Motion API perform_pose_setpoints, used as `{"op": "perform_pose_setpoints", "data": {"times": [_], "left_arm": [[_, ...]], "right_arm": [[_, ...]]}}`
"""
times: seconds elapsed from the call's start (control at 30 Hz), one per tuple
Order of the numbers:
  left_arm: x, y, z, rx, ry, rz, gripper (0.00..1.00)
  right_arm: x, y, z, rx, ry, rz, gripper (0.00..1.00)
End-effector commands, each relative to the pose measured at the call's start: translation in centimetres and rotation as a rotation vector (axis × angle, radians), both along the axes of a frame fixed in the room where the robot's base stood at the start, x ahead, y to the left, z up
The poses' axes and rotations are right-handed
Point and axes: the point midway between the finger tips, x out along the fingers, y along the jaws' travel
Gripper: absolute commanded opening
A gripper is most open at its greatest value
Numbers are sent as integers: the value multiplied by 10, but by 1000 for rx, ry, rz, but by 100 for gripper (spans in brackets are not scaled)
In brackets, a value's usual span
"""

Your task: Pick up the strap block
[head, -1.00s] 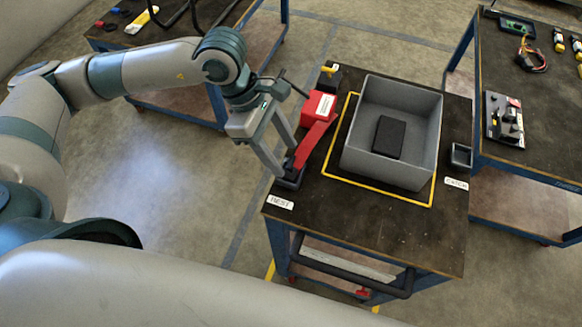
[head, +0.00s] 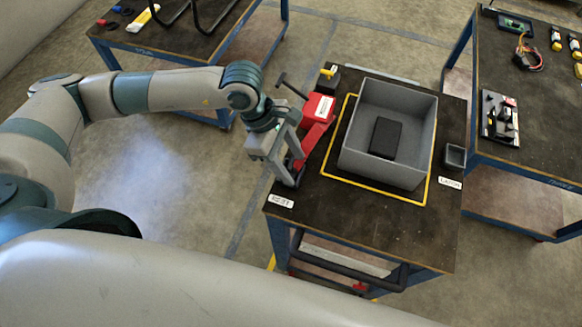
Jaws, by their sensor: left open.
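I cannot tell for certain which thing is the strap block. A black rectangular block (head: 385,138) lies in the grey open box (head: 411,165) on the middle table. A small dark block with a yellow top (head: 329,77) stands at that table's back left. My left gripper (head: 297,172) is open, pointing down at the table's left edge, beside the lower end of a red device (head: 317,110). Its fingers partly hide that end and the dark piece there, so contact cannot be told. My right gripper is not in view.
A yellow outline (head: 385,194) surrounds the box. A small dark cup (head: 455,156) stands to its right. The middle table's front (head: 370,230) is clear. Other tables stand at the back left (head: 170,40) and right (head: 545,130), bearing parts.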

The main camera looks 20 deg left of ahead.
Motion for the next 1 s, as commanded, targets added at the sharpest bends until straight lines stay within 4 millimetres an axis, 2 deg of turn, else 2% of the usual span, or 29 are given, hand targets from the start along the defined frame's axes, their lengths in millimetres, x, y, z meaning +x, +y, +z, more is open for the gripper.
{"op": "perform_pose_setpoints", "data": {"times": [0.33,0.5,0.53,1.0], "left_arm": [[0,0,0,0,0,0,50],[0,0,0,0,0,0,9],[0,0,0,0,0,0,5],[0,0,6,-1,-1,-1,5]], "right_arm": [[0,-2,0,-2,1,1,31],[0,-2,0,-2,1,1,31],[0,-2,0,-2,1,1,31],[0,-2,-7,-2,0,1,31]]}}
